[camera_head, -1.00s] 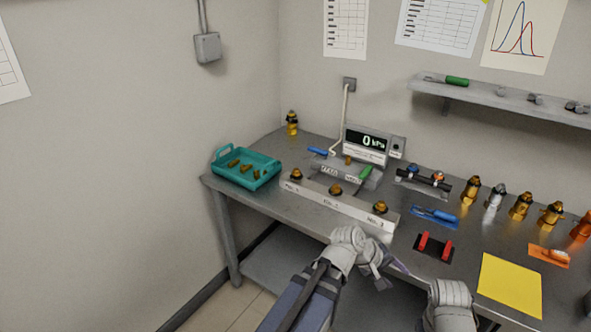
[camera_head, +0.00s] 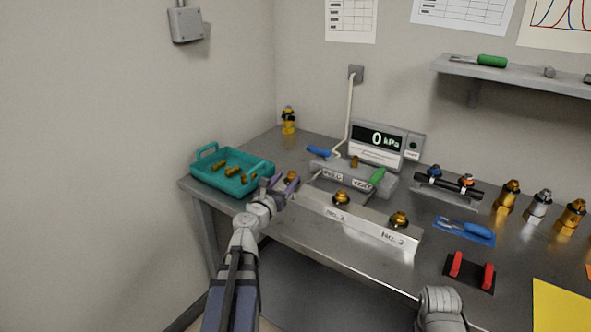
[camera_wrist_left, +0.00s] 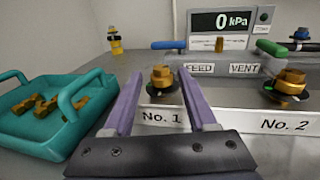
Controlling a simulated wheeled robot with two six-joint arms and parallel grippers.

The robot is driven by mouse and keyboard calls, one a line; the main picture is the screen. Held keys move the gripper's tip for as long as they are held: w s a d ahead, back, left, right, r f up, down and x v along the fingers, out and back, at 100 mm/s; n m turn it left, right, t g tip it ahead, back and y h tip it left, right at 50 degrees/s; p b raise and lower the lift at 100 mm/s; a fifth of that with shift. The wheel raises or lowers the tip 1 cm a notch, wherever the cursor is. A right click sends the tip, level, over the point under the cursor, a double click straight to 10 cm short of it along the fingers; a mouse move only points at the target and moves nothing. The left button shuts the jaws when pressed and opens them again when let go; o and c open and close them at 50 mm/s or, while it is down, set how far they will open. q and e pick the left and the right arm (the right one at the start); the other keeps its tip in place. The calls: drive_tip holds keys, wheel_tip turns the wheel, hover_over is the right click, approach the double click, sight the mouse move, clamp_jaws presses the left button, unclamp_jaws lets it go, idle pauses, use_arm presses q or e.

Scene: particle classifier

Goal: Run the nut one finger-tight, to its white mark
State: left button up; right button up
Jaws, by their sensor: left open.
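Nut one is the brass nut (camera_wrist_left: 161,77) on the station labelled No. 1, at the left end of the pale block (camera_head: 368,228). In the head view it shows (camera_head: 292,177) beside my left gripper (camera_head: 281,184). My left gripper is open. In the left wrist view its two purple fingers (camera_wrist_left: 160,92) point at the nut, which appears between their tips. I cannot tell whether either finger touches it. I cannot make out a white mark clearly. Of my right arm only a pale link shows at the bottom of the head view; its gripper is not visible.
A teal tray (camera_head: 206,174) with several brass pieces stands left of the block. Nuts No. 2 (camera_head: 341,198) and No. 3 (camera_head: 399,219) sit along the block. Behind are the blue FEED handle (camera_head: 319,152), green VENT handle (camera_head: 378,175) and a display (camera_head: 386,145) reading 0 kPa.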

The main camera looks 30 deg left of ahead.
use_arm(q)
drive_tip(key=w, duration=0.7)
drive_tip(key=shift+w+a, duration=0.35)
drive_tip(key=shift+a, duration=0.05)
drive_tip(key=shift+c, duration=0.4)
clamp_jaws()
